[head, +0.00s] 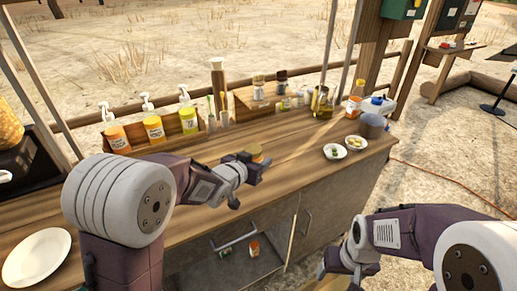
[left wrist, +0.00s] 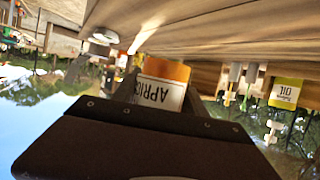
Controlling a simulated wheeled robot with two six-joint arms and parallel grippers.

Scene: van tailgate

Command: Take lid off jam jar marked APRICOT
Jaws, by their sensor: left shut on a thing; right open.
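The jam jar (left wrist: 163,84) shows in the left wrist view with orange contents and a white label reading "APRIC", upside down in that picture; the rest of the word is hidden. In the head view the jar (head: 254,151) is small, with a golden-brown top, on or just above the wooden counter. My left gripper (head: 256,166) is shut on the jar. Its lid cannot be made out clearly. My right gripper (head: 352,262) is open and empty, in front of the counter at lower right, apart from the jar.
Pump bottles (head: 153,124) stand in a wooden rack at the back left. Two small white bowls (head: 335,152) and a grey pot (head: 373,126) are at the right end. A white plate (head: 37,257) lies front left. An open cabinet (head: 262,262) is below. Counter right of the jar is clear.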

